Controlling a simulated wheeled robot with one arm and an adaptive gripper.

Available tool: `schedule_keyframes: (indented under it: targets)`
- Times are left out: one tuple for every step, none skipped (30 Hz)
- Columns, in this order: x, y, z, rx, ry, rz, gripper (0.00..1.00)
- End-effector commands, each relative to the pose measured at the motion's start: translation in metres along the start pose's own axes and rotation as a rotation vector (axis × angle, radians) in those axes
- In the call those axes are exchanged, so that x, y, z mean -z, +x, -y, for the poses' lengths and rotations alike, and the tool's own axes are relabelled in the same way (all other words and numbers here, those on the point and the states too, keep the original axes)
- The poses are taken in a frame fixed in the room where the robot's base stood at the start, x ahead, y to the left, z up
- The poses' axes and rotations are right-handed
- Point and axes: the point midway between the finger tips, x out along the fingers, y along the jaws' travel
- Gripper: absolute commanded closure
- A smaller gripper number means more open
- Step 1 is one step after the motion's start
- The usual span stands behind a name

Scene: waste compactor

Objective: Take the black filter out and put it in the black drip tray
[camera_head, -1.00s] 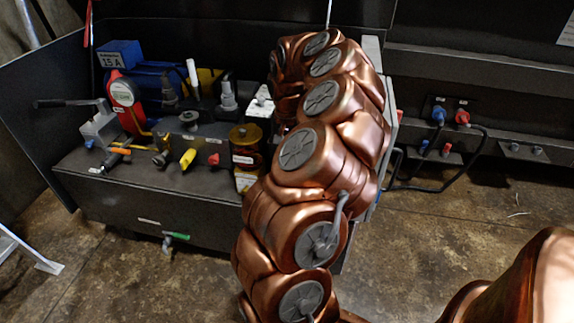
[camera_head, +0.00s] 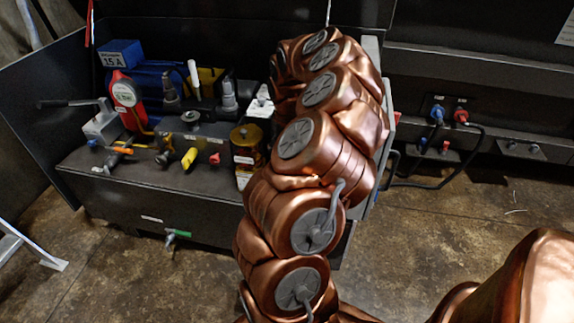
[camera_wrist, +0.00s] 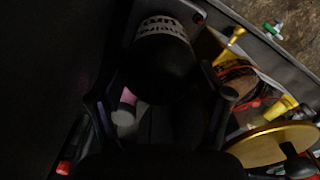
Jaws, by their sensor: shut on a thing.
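In the wrist view, the black filter (camera_wrist: 158,68), a dark cylinder with a pale printed band, sits between the two fingers of my gripper (camera_wrist: 160,100). My gripper is shut on it. The filter's far end and what lies under it are too dark to tell. In the head view, my copper-coloured arm hides both gripper and filter. I cannot make out the black drip tray for certain in either view.
A gold-topped canister (camera_head: 246,140) stands just left of my arm; its disc-like top (camera_wrist: 280,142) shows at the wrist view's lower right. The unit's top also carries a red gauge (camera_head: 124,93), a blue box (camera_head: 121,54) and a yellow-handled valve (camera_head: 189,158). Floor in front is clear.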

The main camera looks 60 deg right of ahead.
Motion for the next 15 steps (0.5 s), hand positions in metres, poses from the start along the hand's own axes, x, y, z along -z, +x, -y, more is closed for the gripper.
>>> schedule_keyframes:
  targets:
    - [-0.0004,-0.0015,0.0006,0.001,-0.027,0.002,0.65]
    - [-0.0005,-0.0021,0.0006,0.001,-0.05,0.002,0.65]
    - [-0.0007,-0.0026,0.0007,0.002,-0.087,0.003,0.65]
    - [-0.0008,-0.0029,0.0008,0.002,-0.116,0.003,0.65]
    - [-0.0008,-0.003,0.0008,0.002,-0.145,0.002,0.65]
    - [-0.0006,-0.0031,0.0008,0.002,-0.183,0.002,0.65]
    - [-0.0005,-0.0032,0.0008,0.002,-0.211,0.001,0.65]
    - [-0.0003,-0.0033,0.0008,0.002,-0.239,0.001,0.65]
    - [-0.0001,-0.0034,0.0008,0.002,-0.276,0.0,0.65]
    - [0.0,-0.0035,0.0008,0.002,-0.303,-0.001,0.64]
    - [-0.0001,-0.0033,0.0008,0.002,-0.33,-0.001,0.7]
    - [-0.0002,-0.0031,0.0007,0.002,-0.36,0.0,0.74]
    - [-0.0003,-0.0028,0.0005,0.002,-0.379,0.0,0.72]
    - [-0.0004,-0.0025,0.0003,0.002,-0.396,0.001,0.78]
    - [-0.0008,-0.002,-0.0001,0.002,-0.412,0.001,0.8]
